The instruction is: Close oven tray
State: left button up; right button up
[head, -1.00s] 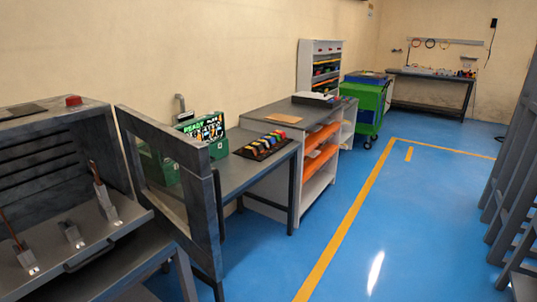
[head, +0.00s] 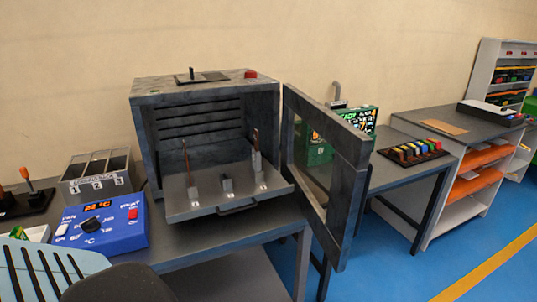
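The grey oven (head: 190,93) stands on a workbench in the middle of the head view. Its windowed door (head: 325,165) is swung open to the right. The oven tray (head: 215,202) sticks out of the oven's front, with a dark handle (head: 238,208) on its front edge. On the tray stand metal holders, two of them with upright copper-coloured pieces (head: 187,160). Neither of my grippers is in view.
A blue control box (head: 100,225) with a dial and a numbered bin (head: 98,180) stand left of the oven. Right of the door are a green machine (head: 318,150) and a rack of coloured parts (head: 413,152) on another table. Blue floor (head: 400,270) is clear at lower right.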

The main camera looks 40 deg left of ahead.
aim_at(217, 189)
jog(key=u, duration=1.45)
